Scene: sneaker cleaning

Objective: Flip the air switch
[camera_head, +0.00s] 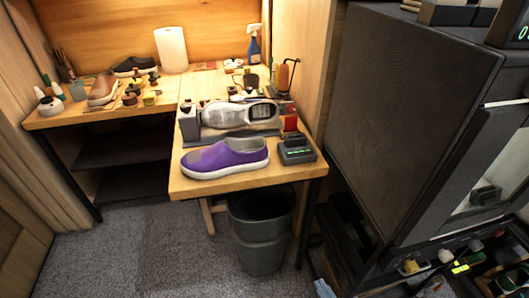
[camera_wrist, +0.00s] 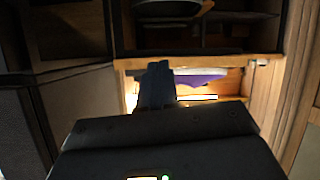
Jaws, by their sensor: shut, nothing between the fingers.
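I cannot single out the air switch for certain. A dark box-shaped device with a green-lit display (camera_head: 297,150) sits at the right front corner of the wooden table, beside the purple shoe (camera_head: 225,157). My gripper (camera_wrist: 158,68) shows in the wrist view, with its dark fingers together and nothing between them. Past its fingers are a brightly lit wooden surface and a purple shape (camera_wrist: 203,80), partly hidden by the fingers. My gripper does not show in the head view, and I see it touching nothing.
The wooden table (camera_head: 185,184) also bears a white shoe-shaped piece (camera_head: 240,114), a spray bottle (camera_head: 254,48) and a paper roll (camera_head: 171,49). A large black cabinet (camera_head: 400,110) stands on the right. A dark bin (camera_head: 262,240) is under the table. Grey carpet at the left front is clear.

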